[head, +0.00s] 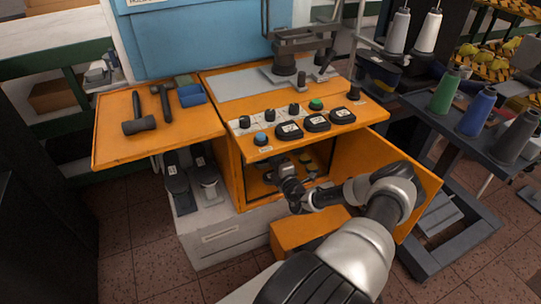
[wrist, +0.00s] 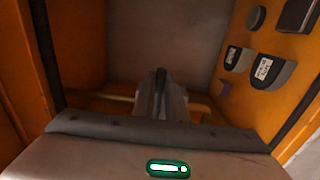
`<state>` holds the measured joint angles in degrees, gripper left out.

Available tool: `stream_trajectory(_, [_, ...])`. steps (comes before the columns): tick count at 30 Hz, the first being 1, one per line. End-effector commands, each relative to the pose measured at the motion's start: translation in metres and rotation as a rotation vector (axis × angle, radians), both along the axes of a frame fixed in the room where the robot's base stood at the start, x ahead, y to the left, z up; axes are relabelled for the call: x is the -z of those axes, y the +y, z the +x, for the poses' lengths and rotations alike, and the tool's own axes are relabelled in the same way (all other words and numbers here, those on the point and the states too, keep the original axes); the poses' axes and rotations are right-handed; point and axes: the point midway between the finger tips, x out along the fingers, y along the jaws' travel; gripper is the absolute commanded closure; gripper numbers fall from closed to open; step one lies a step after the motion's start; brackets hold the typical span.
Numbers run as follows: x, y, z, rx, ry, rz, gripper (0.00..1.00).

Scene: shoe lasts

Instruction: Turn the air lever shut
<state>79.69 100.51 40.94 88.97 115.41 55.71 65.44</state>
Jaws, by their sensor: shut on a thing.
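My gripper (head: 287,180) reaches into the open cupboard (head: 240,182) under the orange machine's control panel in the head view. In the wrist view, my gripper's grey fingers (wrist: 175,100) are closed around a narrow dark part, which looks like the air lever (wrist: 160,88). A yellowish pipe (wrist: 105,103) runs level behind the fingers and shows on both sides of them. The fingers hide most of the lever and its valve, so I cannot tell the lever's exact angle. In the head view the lever is too small and too covered to make out.
The orange cupboard door (head: 415,185) stands open at the right, close to my arm. The panel's knobs and buttons (head: 290,130) are above. An orange box (head: 300,232) is below my gripper.

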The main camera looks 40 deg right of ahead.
Motion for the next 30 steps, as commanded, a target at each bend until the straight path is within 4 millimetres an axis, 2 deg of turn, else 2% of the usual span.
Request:
stream_trajectory(1, [0.002, 0.002, -0.001, -0.001, 0.004, 0.005, 1.00])
stream_trajectory(2, [0.002, 0.002, -0.001, -0.001, 0.004, 0.005, 0.83])
stream_trajectory(4, [0.002, 0.001, -0.001, -0.001, 0.003, 0.004, 0.72])
stream_trajectory(5, [0.002, 0.001, -0.001, -0.001, 0.003, 0.004, 0.69])
stream_trajectory(13, [0.001, 0.001, -0.001, 0.000, 0.002, 0.001, 0.69])
stream_trajectory(17, [0.000, 0.002, -0.009, 0.000, 0.002, 0.001, 0.69])
stream_trajectory(23, [-0.002, 0.008, -0.046, 0.002, 0.004, 0.003, 0.69])
stream_trajectory(30, [-0.001, 0.020, -0.105, 0.002, 0.003, 0.004, 0.69])
